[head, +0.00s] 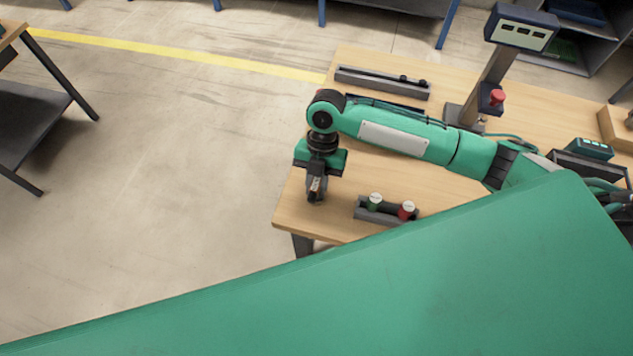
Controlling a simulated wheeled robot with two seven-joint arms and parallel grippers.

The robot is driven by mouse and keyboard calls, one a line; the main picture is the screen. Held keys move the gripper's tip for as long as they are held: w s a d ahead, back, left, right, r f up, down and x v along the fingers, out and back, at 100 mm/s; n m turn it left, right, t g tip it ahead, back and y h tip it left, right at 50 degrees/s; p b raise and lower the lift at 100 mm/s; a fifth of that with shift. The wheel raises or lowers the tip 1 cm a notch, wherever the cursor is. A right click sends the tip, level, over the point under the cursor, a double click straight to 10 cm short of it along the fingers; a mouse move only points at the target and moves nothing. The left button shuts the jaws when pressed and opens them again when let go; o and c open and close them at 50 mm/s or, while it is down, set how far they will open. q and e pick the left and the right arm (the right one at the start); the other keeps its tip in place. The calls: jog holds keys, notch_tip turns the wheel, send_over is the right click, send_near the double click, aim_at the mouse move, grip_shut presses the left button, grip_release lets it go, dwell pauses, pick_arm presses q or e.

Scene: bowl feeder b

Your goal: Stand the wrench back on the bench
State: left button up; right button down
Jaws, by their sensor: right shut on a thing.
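The wooden bench (462,100) is on the right half of the view. My right gripper (316,190) points down over the bench's left end, near its front left corner. It is shut on a small, mostly hidden thing, which I take to be the wrench (315,186). Only a little of it shows between the fingers, dark with light and reddish spots. I cannot tell whether it touches the bench top. My left gripper is not in view.
A long grey tray (382,83) lies at the back. A post with a red button (497,97) stands behind my arm. Bare bench top lies around the gripper.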

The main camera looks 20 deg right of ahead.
jog(key=c, duration=1.3)
grip_release()
jog(key=b+v, duration=0.3)
jog(key=v, duration=0.9)
jog(key=shift+r+b, duration=0.1)
jog(key=shift+b, duration=0.2)
